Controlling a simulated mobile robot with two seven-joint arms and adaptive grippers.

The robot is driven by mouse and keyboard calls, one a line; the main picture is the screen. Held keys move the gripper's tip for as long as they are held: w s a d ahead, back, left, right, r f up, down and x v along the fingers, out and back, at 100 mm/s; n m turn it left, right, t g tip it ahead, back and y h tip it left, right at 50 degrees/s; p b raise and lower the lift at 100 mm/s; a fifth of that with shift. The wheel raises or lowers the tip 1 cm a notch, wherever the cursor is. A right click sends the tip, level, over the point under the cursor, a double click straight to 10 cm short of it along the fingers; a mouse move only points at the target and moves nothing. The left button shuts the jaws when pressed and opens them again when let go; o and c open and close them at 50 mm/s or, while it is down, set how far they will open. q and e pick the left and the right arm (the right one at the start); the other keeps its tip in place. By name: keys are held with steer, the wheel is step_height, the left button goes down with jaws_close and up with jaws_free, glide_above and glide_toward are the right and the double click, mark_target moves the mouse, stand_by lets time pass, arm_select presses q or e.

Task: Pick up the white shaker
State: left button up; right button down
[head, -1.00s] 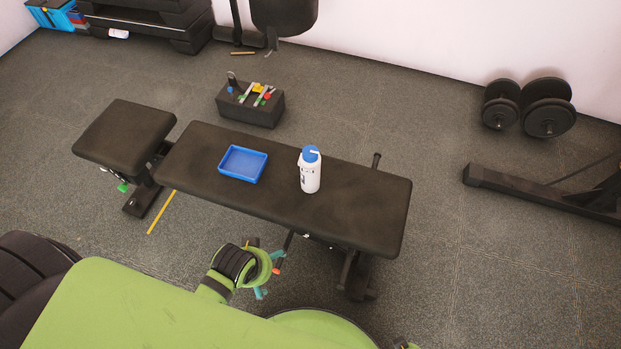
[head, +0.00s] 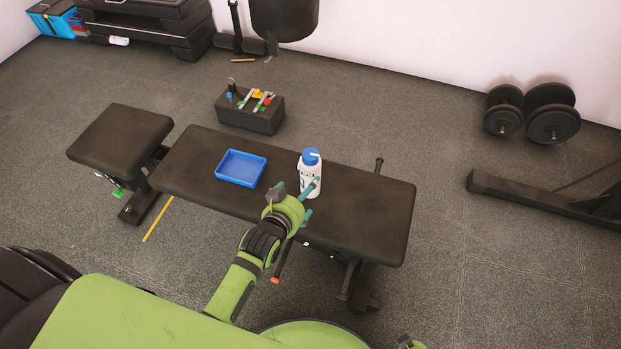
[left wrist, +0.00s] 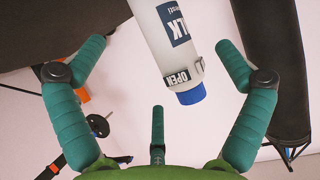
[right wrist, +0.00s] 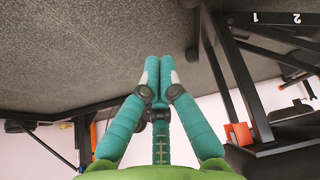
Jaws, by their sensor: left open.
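The white shaker (head: 309,178), with a blue cap, stands upright on the black bench (head: 360,215). My left gripper (head: 300,198) is at the near side of the shaker and hides part of its lower body. In the left wrist view, the left gripper (left wrist: 160,50) is open, its fingers spread wide. The labelled shaker (left wrist: 165,35) appears upside down between the fingertips, with clear gaps on both sides. My right gripper (right wrist: 159,68) shows in the right wrist view with its fingertips together and nothing visible between them.
A blue tray (head: 241,168) lies on the bench left of the shaker. A black box of tools (head: 250,115) stands on the floor behind. Dumbbells (head: 552,115) rest by the wall. The bench's right end is clear.

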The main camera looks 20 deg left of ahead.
mark_target(311, 179)
arm_select(q)
steer(key=shift+t, duration=0.4)
steer(key=x, duration=0.2)
steer(key=b+x, duration=0.1)
steer(key=x, duration=0.2)
steer(key=r+b+x, duration=0.1)
steer(key=x, duration=0.2)
steer(key=shift+w+d+f, duration=0.1)
steer(key=shift+w+d, duration=0.15)
steer(key=shift+d, duration=0.05)
steer(key=c, duration=1.4)
steer(key=shift+c, duration=1)
steer(key=shift+r, duration=0.2)
